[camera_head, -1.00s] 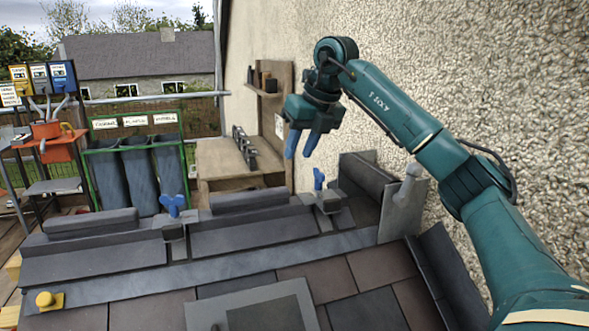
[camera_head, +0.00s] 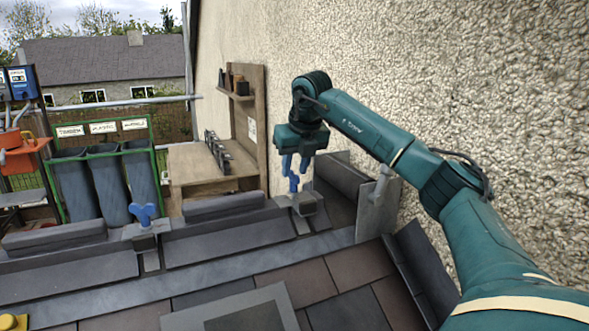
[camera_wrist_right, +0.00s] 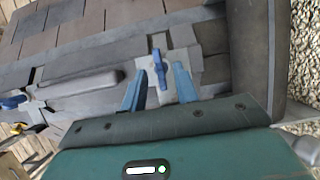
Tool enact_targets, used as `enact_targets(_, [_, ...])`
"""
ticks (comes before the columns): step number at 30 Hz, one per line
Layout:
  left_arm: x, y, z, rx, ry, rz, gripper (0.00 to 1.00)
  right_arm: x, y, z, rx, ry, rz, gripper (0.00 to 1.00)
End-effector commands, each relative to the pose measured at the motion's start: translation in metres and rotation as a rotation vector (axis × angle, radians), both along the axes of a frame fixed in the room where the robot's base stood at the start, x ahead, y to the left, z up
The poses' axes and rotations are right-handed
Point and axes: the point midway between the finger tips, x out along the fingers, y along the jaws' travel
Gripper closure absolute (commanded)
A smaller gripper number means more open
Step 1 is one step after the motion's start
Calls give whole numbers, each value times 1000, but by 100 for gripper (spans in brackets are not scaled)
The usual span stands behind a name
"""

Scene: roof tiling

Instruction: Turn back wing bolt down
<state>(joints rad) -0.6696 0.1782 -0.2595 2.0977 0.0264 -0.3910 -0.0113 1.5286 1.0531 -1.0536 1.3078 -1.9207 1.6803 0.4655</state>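The back wing bolt (camera_head: 293,183) is blue and stands upright on its grey clamp plate (camera_head: 304,203) at the far end of the ridge, near the wall. My right gripper (camera_head: 296,166) is open just above it, fingers pointing down. In the right wrist view the blue bolt (camera_wrist_right: 158,68) shows between the two blue fingers (camera_wrist_right: 160,88), with a gap on each side. A second blue wing bolt (camera_head: 144,214) stands on another clamp plate to the left. My left gripper is not in view.
The rough wall (camera_head: 450,90) rises close on the right of my right arm. An upright grey plate (camera_head: 375,212) stands just right of the back bolt. A wooden bench (camera_head: 205,167) and several dark bins (camera_head: 108,185) stand behind the roof.

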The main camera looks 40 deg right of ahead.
Motion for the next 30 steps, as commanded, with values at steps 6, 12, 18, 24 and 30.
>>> enact_targets(6, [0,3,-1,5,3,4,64,4,-2,-12,0,0,0,70])
enact_targets(12, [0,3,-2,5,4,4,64,5,-2,-12,0,0,0,70])
enact_targets(18, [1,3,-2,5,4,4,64,5,-1,-12,0,0,0,83])
enact_targets(24, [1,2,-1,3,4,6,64,5,-1,-12,0,0,0,99])
enact_targets(30, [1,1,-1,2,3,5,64,5,-1,-12,0,0,0,100])
